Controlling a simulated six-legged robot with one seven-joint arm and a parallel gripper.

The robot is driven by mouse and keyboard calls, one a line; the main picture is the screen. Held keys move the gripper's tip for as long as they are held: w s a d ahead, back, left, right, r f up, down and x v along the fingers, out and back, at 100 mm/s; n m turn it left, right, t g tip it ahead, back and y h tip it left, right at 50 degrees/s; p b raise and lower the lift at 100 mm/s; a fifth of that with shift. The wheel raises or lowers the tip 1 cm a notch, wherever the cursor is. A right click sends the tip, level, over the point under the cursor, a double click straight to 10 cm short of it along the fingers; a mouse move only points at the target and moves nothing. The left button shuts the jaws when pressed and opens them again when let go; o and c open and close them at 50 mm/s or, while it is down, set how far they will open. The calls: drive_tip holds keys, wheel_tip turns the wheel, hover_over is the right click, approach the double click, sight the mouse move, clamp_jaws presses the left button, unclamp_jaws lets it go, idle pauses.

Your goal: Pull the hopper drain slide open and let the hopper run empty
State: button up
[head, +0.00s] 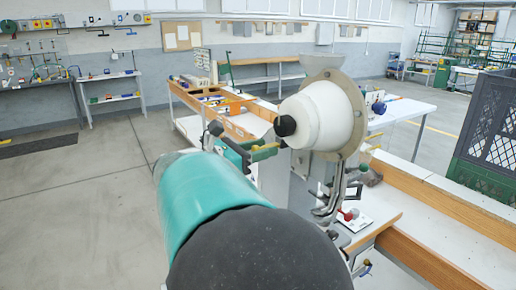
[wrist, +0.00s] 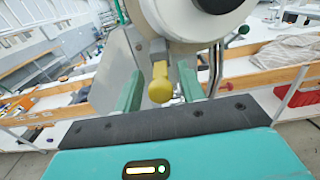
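The eyelet press stands right of the middle in the head view, with a round white hopper (head: 322,115) and a black knob (head: 285,126) on its front. In the wrist view the white hopper (wrist: 182,22) fills the top. My gripper (wrist: 158,90) is open, with one green finger on each side of the yellow knob and visible gaps. In the head view my gripper (head: 250,150) is beside the hopper, partly hidden by my arm. How far the slide is drawn is unclear.
Metal levers with a red knob (head: 348,215) are below the hopper. A workbench (head: 235,120) with trays stands behind the press. The floor at left is clear.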

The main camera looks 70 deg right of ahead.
idle(0.3)
drive_tip(key=v, duration=1.3)
drive_tip(key=shift+w+a, duration=0.3)
drive_tip(key=w+a+f+m+t+y, duration=0.35)
drive_tip(key=a+f+t+y, duration=0.25)
drive_tip(key=a+f+t, duration=0.55)
drive_tip(key=w+a+f+m+t+y, duration=0.2)
drive_tip(key=a+m+t+y, duration=0.1)
drive_tip(key=a, duration=0.8)
drive_tip(key=w+a+f+m+t+y, duration=0.2)
drive_tip(key=a+f+m+t+y, duration=0.1)
drive_tip(key=a, duration=0.9)
drive_tip(key=shift+y, duration=0.8)
drive_tip(key=shift+f, duration=0.1)
drive_tip(key=shift+c, duration=0.8)
